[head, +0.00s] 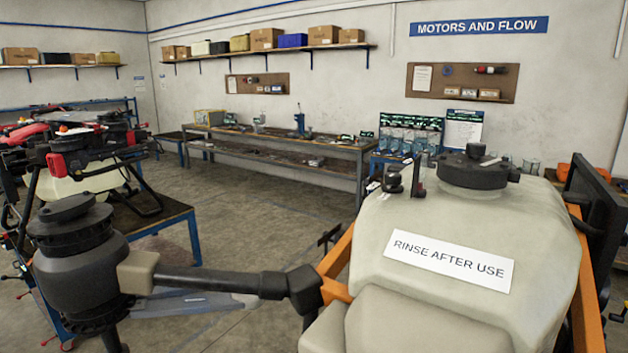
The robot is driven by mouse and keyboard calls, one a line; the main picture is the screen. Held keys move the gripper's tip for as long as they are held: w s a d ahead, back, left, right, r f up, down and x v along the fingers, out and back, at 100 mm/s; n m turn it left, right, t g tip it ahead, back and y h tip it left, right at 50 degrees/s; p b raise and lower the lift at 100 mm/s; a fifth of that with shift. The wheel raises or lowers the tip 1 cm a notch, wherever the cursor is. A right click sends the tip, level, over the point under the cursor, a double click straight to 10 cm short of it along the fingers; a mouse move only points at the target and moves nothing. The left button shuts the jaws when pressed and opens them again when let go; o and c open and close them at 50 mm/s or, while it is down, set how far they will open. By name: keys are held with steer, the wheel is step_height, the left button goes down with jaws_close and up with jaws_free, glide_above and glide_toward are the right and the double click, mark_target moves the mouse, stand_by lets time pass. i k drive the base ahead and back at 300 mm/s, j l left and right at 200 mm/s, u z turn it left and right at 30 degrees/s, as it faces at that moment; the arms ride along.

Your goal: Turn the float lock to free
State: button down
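A large off-white tank (470,240) with a "RINSE AFTER USE" label (449,262) fills the right foreground in the head view. Left of the cap, a small black knob (393,180) and a thin upright black piece (418,178) stand on the tank's top edge. None of these parts carries a readable mark, so I cannot tell which is the float lock or how it is set. My gripper does not show.
Orange frame bars (337,264) flank the tank. A black boom (220,283) runs left to a dark motor-like unit (82,262). A red and black drone (75,145) stands on a table at left. A workbench (285,143) lines the back wall; open floor lies between.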

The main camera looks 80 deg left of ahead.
mark_target(392, 179)
steer(key=u, duration=2.3)
